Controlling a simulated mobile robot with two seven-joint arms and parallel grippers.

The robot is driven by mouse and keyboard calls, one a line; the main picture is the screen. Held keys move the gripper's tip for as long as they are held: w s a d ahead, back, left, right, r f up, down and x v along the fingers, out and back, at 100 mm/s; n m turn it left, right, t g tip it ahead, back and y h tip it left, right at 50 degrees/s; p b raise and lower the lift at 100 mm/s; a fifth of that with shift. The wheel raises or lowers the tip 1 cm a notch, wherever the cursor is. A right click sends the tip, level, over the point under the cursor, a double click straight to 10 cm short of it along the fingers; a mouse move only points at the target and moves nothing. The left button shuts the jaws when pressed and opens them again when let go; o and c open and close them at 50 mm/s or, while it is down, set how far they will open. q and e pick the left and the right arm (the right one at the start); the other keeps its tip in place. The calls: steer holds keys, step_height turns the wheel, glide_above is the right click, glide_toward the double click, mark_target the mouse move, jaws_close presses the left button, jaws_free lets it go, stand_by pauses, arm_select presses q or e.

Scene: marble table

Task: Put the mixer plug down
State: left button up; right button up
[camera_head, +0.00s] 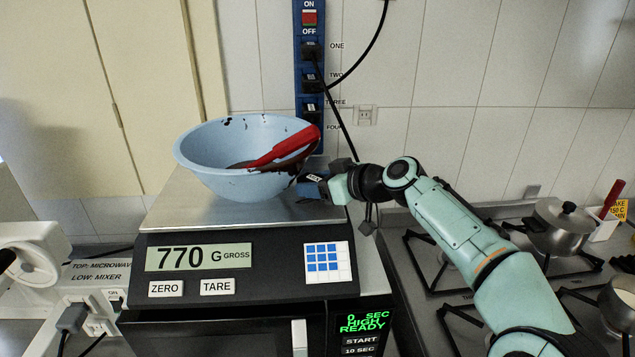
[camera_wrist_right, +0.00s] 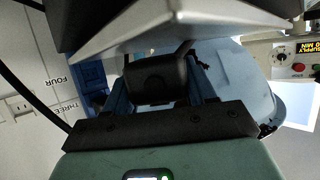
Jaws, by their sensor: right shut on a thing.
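My right gripper (camera_head: 325,186) is shut on a black plug (camera_wrist_right: 155,80), which sits between its two fingers in the right wrist view. In the head view the plug is mostly hidden, but a small label (camera_head: 314,177) with unclear letters shows at the fingertips. The gripper is beside the right side of a blue bowl (camera_head: 215,160), above the back right of the scale's metal plate (camera_head: 165,205). I cannot tell whether the plug touches the plate. My left gripper is not in view.
The bowl holds a red-handled tool (camera_head: 285,147) and dark stuff. A blue power strip (camera_head: 310,75) with black plugs and hanging cords is on the wall. Wall sockets (camera_head: 85,312) are at lower left. A stove with a pot (camera_head: 562,228) is at right.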

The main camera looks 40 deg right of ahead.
steer(key=shift+f, duration=0.45)
steer(key=shift+s+r, duration=0.15)
steer(key=shift+s, duration=0.25)
steer(key=shift+w+f, duration=0.15)
steer(key=shift+f, duration=0.05)
steer(key=o, duration=1.2)
steer(key=shift+c, duration=0.2)
